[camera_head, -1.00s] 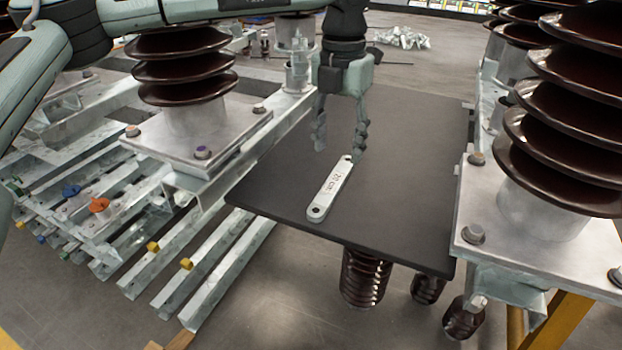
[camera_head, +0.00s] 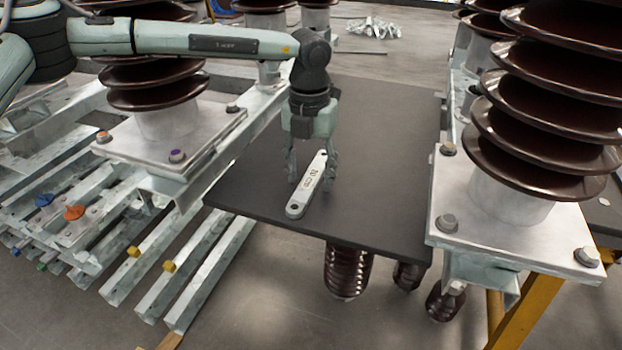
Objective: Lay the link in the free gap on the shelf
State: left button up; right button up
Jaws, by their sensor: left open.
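The link (camera_head: 307,187) is a flat, pale metal bar with rounded ends, a hole at each end and dark lettering. It lies on the dark flat board (camera_head: 384,147), slanting toward the lower left. My left gripper (camera_head: 311,183) is open and points down over the link, with one finger on each side of its middle. The right finger looks very close to the bar; I cannot tell whether it touches. My right gripper is not in view. I cannot make out a shelf gap apart from this board.
Brown ribbed insulators on bolted plates stand left (camera_head: 160,85) and right (camera_head: 540,130) of the board. Galvanized beams (camera_head: 190,270) lie at lower left, with yellow, orange and blue caps. More insulators (camera_head: 347,270) show below the board's front edge. The board's right part is clear.

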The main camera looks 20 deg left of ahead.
pick_arm(q)
jog(key=shift+c, duration=0.5)
grip_shut()
jog(key=shift+r, duration=0.15)
